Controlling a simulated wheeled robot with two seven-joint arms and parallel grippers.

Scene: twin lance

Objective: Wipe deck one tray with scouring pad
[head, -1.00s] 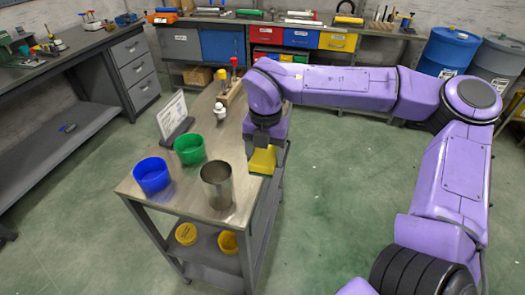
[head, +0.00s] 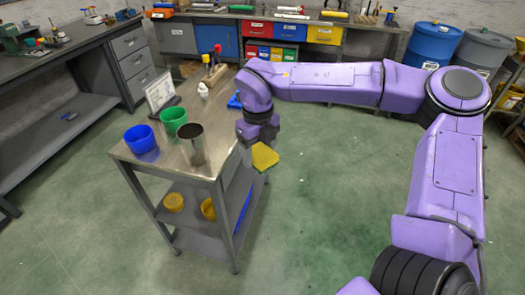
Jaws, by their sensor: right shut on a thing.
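A yellow scouring pad (head: 264,157) is held in my right gripper (head: 260,144), which is shut on it. The pad hangs tilted just off the right edge of the metal cart, in the head view. A blue item (head: 235,101) shows at the cart's right edge behind my arm, partly hidden. My left gripper is not in view.
A blue cup (head: 140,139), a green cup (head: 174,119) and a metal cup (head: 192,146) stand on the upper deck. A sign (head: 161,92) and a wooden rack stand behind them. Yellow round items (head: 173,202) lie on the lower deck. Floor right of the cart is clear.

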